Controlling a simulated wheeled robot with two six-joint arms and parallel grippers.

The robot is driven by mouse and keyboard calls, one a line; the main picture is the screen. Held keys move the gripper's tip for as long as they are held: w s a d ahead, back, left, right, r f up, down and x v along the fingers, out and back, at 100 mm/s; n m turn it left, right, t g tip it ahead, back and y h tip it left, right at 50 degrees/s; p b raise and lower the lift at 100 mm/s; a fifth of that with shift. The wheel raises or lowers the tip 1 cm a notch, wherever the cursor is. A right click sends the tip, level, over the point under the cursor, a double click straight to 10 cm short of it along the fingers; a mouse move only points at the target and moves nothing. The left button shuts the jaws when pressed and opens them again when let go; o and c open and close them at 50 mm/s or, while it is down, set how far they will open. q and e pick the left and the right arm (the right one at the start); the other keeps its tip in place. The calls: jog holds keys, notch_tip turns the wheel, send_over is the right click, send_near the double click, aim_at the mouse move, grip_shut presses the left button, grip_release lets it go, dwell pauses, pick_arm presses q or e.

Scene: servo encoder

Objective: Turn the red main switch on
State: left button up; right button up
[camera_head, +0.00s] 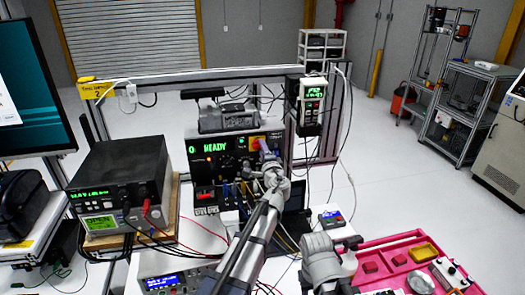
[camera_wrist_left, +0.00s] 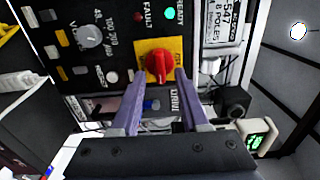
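The red main switch (camera_wrist_left: 158,66) is a rotary knob on a yellow plate (camera_wrist_left: 174,50) on the dark front panel of the test unit. In the head view my left gripper (camera_head: 265,157) is in front of the panel.
The panel (camera_head: 222,157) has a green READY display and cables plugged in below. A handheld meter (camera_head: 310,103) hangs to the right. A power supply (camera_head: 120,185) stands left. A pink tray (camera_head: 385,250) with parts lies right, near my right arm.

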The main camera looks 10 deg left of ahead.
pick_arm(q)
jog(key=v, duration=0.7)
jog(key=shift+s, duration=0.4)
jog(key=shift+d, duration=0.15)
jog(key=s+a+f+n+g+b, duration=0.2)
jog(key=s+f+n+g+b, duration=0.3)
jog(key=f, duration=0.5)
jog(key=s+a+f+n+g+b, duration=0.1)
jog(key=s+f+n+g+b, duration=0.2)
jog(key=s+f, duration=0.6)
jog(key=s+d+f+n+g+h+b, duration=0.1)
jog(key=s+d+f+g+h+b, duration=0.2)
jog(key=s+f, duration=0.6)
jog(key=s+d+f+g+h+b, duration=0.2)
jog(key=s+d+f+g+b, duration=0.4)
jog(key=s+f, duration=0.3)
jog(key=shift+d+f+n+h, duration=0.25)
jog(key=shift+f+n+h, duration=0.15)
jog(key=shift+f, duration=0.45)
